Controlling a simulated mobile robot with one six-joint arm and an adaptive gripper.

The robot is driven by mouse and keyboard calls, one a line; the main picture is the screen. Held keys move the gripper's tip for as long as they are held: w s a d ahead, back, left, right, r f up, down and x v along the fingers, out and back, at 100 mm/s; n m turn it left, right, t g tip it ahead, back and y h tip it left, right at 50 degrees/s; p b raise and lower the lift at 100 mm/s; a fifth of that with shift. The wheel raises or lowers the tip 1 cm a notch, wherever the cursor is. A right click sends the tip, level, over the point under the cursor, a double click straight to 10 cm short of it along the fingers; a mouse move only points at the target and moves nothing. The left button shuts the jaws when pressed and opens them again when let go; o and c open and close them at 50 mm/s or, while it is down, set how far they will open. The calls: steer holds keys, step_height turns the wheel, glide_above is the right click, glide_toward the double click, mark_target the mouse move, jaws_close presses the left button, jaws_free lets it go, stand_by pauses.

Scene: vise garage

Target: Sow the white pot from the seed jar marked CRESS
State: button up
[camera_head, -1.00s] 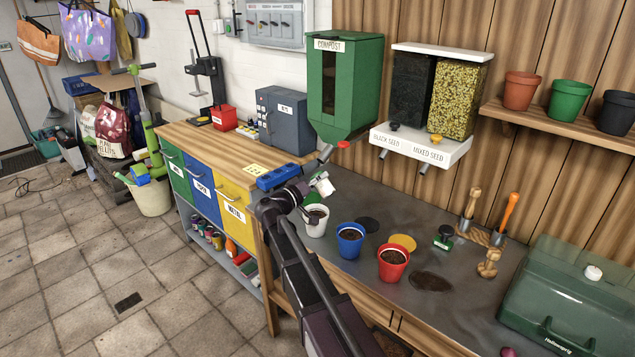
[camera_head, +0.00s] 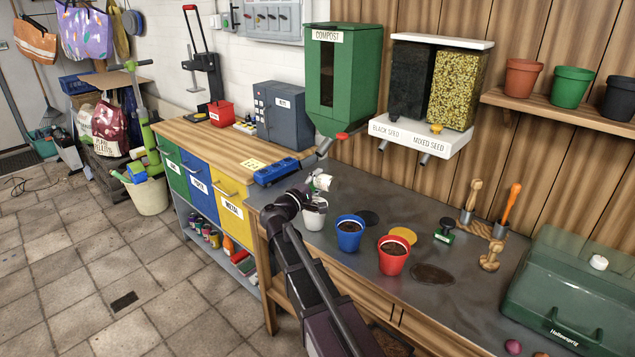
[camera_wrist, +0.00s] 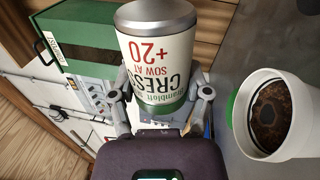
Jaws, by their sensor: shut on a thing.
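My gripper (camera_wrist: 163,90) is shut on the white seed jar (camera_wrist: 160,48), which has a silver end. Its label reads CRESS, SOW AT +20, upside down in the wrist view. The jar (camera_head: 321,182) is tipped over, roughly on its side, above the white pot (camera_head: 314,218) in the head view. My gripper (camera_head: 309,188) and the jar hide part of the pot's top there. In the wrist view the white pot (camera_wrist: 286,148) is at the right, apart from the jar, with dark soil inside. I cannot make out any seeds falling.
A blue pot (camera_head: 350,239) and a red pot (camera_head: 392,262) with soil stand to the right. The green compost dispenser (camera_head: 348,70) hangs behind the jar, with seed dispensers (camera_head: 455,88) beside it.

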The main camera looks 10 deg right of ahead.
steer(key=shift+f+n, duration=0.2)
steer(key=shift+n, duration=0.7)
steer(key=shift+r+m, duration=0.1)
steer(key=shift+m, duration=0.3)
stand_by(0.9)
